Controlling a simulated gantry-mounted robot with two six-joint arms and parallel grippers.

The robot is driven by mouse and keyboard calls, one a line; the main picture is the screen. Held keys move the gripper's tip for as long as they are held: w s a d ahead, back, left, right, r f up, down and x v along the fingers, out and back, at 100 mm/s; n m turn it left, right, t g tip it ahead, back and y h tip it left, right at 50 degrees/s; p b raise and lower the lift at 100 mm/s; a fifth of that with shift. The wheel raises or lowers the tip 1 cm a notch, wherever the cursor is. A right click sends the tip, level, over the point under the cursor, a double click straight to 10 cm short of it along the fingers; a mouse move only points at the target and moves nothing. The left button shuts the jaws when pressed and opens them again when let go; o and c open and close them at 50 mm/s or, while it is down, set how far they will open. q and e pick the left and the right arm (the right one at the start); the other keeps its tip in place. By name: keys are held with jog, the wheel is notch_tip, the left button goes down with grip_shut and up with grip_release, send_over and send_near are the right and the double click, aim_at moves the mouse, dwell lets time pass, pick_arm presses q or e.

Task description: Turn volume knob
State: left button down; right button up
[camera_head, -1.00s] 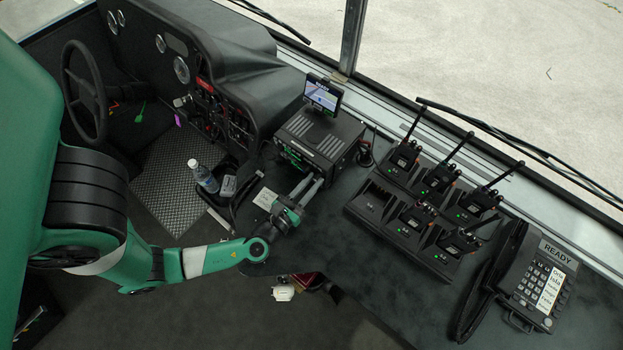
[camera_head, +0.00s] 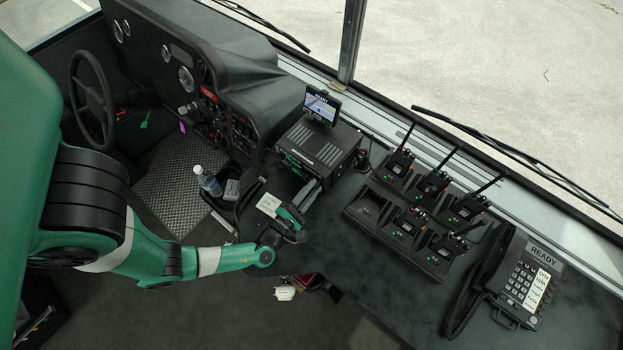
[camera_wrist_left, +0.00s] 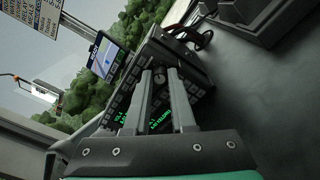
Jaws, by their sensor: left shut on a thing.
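The black radio unit (camera_head: 320,147) stands on the dark counter with a small screen (camera_head: 321,106) above it. Its front panel, with green lit readouts (camera_wrist_left: 160,121), faces my left gripper. My left gripper (camera_head: 316,184) reaches to the lower right part of that panel. In the left wrist view its two grey fingers (camera_wrist_left: 160,73) run up to the panel and are shut on a small round knob (camera_wrist_left: 159,75), seen between the tips. The knob is hidden by the fingers in the head view, and its marking cannot be read. My right gripper is not in view.
Several handheld radios stand in a charger (camera_head: 363,212) to the right. A desk phone (camera_head: 523,285) is at far right. Bare counter (camera_head: 345,240) lies between gripper and charger.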

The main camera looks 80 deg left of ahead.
pick_arm(q)
jog(key=shift+m+p, duration=0.65)
jog(key=shift+m, duration=1.45)
jog(key=shift+f, duration=0.1)
jog(key=c, duration=0.8)
grip_release()
jog(key=shift+o, duration=0.2)
jog(key=shift+s, duration=0.1)
